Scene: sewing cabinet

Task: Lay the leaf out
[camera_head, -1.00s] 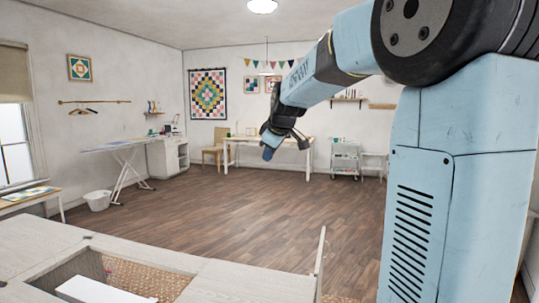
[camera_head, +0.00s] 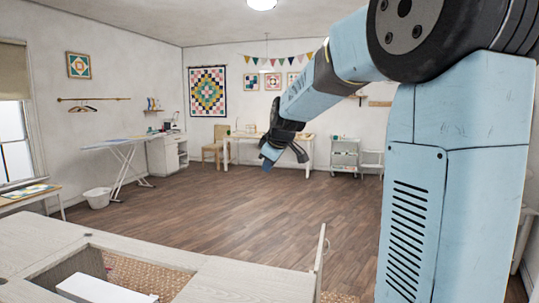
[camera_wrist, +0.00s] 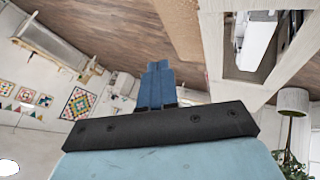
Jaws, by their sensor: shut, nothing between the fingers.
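The pale wood sewing cabinet (camera_head: 225,283) fills the lower left of the head view. A thin pale panel (camera_head: 320,250), seen nearly edge-on, stands upright at the cabinet's right end; it looks like the leaf. A white sewing machine (camera_head: 105,289) sits low in the cabinet's opening. My gripper (camera_head: 268,162) hangs out beyond the cabinet, well above the floor and apart from the panel. In the wrist view its blue fingers (camera_wrist: 158,84) are together and empty. The cabinet (camera_wrist: 216,50) shows there at upper right; I cannot pick out the leaf in that view.
A woven rug (camera_head: 135,271) lies under the cabinet. The wood floor (camera_head: 240,212) beyond is open. An ironing board (camera_head: 122,143), a white basket (camera_head: 97,198), a worktable (camera_head: 270,139) and a cart (camera_head: 344,154) stand far off.

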